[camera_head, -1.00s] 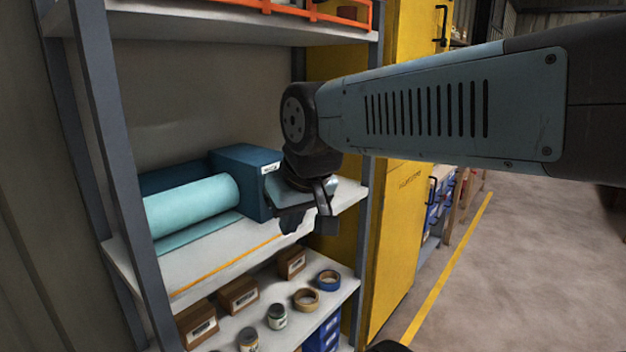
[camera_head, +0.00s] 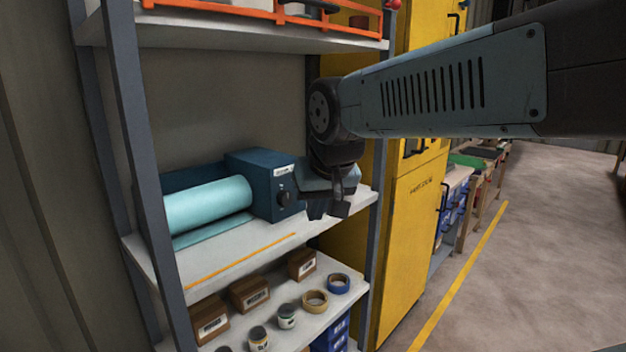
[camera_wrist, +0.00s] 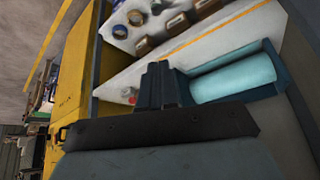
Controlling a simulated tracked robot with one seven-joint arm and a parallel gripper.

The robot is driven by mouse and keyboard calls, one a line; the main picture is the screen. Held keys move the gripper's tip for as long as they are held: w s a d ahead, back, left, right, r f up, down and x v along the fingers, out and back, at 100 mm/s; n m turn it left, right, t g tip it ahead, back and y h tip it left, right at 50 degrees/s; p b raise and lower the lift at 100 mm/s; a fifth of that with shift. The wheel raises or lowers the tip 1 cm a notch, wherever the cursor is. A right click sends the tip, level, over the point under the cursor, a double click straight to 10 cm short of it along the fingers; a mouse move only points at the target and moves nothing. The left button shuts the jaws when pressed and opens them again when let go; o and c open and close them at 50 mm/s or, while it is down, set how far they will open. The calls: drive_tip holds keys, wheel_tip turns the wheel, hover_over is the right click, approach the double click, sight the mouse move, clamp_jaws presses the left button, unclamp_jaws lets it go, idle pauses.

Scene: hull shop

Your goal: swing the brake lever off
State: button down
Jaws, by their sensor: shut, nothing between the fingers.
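A dark blue box (camera_head: 262,180) with a white label and a black knob (camera_head: 284,198) on its front stands on the middle shelf, at the end of a teal roll (camera_head: 208,203). The roll also shows in the wrist view (camera_wrist: 232,80). I cannot make out a brake lever for certain. My gripper (camera_head: 327,212) is shut and empty, just right of the box and above the shelf's right end, apart from the knob. Its fingers (camera_wrist: 158,72) point over the shelf in the wrist view. A small red item (camera_wrist: 129,95) lies left of them there.
The shelf post (camera_head: 372,235) and yellow cabinet (camera_head: 408,240) stand close to the right of my gripper. The lower shelf holds cartons (camera_head: 250,294) and tape rolls (camera_head: 315,301). An orange rail (camera_head: 250,10) edges the upper shelf. The floor (camera_head: 550,250) at right is open.

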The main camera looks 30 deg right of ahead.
drive_tip(key=w+d+r+m+h, duration=0.15)
drive_tip(key=w+d+m, duration=0.45)
drive_tip(key=w, duration=0.6)
drive_tip(key=w+d+r+m+h, duration=0.15)
drive_tip(key=w+d+m, duration=0.35)
drive_tip(key=w+d, duration=0.5)
drive_tip(key=w+x, duration=0.2)
drive_tip(key=x, duration=1.2)
drive_tip(key=shift+a+r+h, duration=0.3)
drive_tip(key=shift+r+h, duration=0.05)
drive_tip(key=shift+h, duration=0.05)
drive_tip(key=shift+w+a, duration=0.1)
drive_tip(key=shift+a, duration=0.05)
